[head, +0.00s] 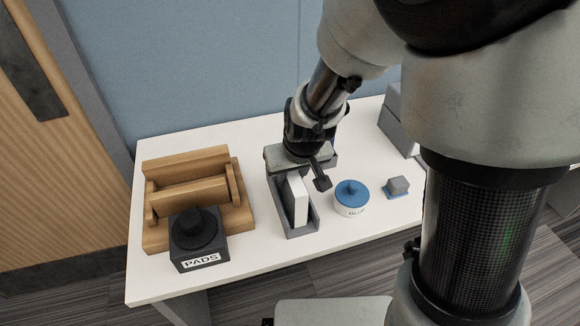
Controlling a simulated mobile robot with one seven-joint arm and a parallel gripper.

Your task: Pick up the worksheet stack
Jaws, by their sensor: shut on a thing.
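The worksheet stack (297,201) is a white upright block standing in a narrow grey holder (300,231) near the middle of the table. My gripper (306,182) is at the stack's upper far end and shut on it, pointing down. One dark finger shows on the right side of the stack. The other finger is hidden. The stack's lower part is still between the holder's walls. I cannot tell whether it touches the holder's floor.
A black box labelled PADS (198,244) and a wooden rack (236,212) stand at left. A blue-lidded white tub (350,197) and a small grey block on blue (397,187) stand close at right. A grey box (397,125) is at the back right.

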